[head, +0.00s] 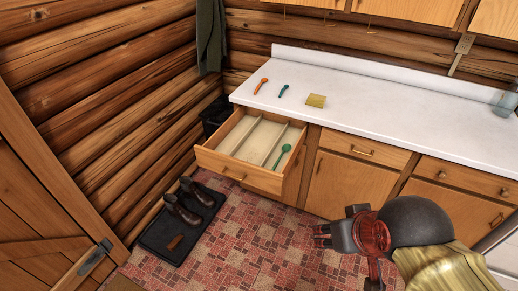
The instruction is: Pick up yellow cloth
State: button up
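The yellow cloth (316,101) is a small folded piece lying on the white countertop (400,116), near its front edge and above the open drawer. My gripper (321,236) is low in front of the cabinets, over the tiled floor. It is well apart from the cloth, below it in the picture and nearer to me. The fingers point left and look empty. From this angle I cannot tell how far apart the fingertips are.
An open drawer (236,172) juts out below the counter, with a green spoon (282,155) inside. An orange utensil (262,85) and a teal utensil (283,90) lie left of the cloth. Boots (184,209) stand on a dark mat. A glass jar (508,101) stands far right.

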aim_at(318, 101)
jog(key=i+l, duration=0.45)
jog(key=i, duration=0.2)
jog(key=i+l+u, duration=0.15)
jog(key=i+l, duration=0.35)
jog(key=i, duration=0.2)
jog(key=i+l, duration=0.5)
jog(key=i, duration=0.15)
jog(key=u, duration=0.05)
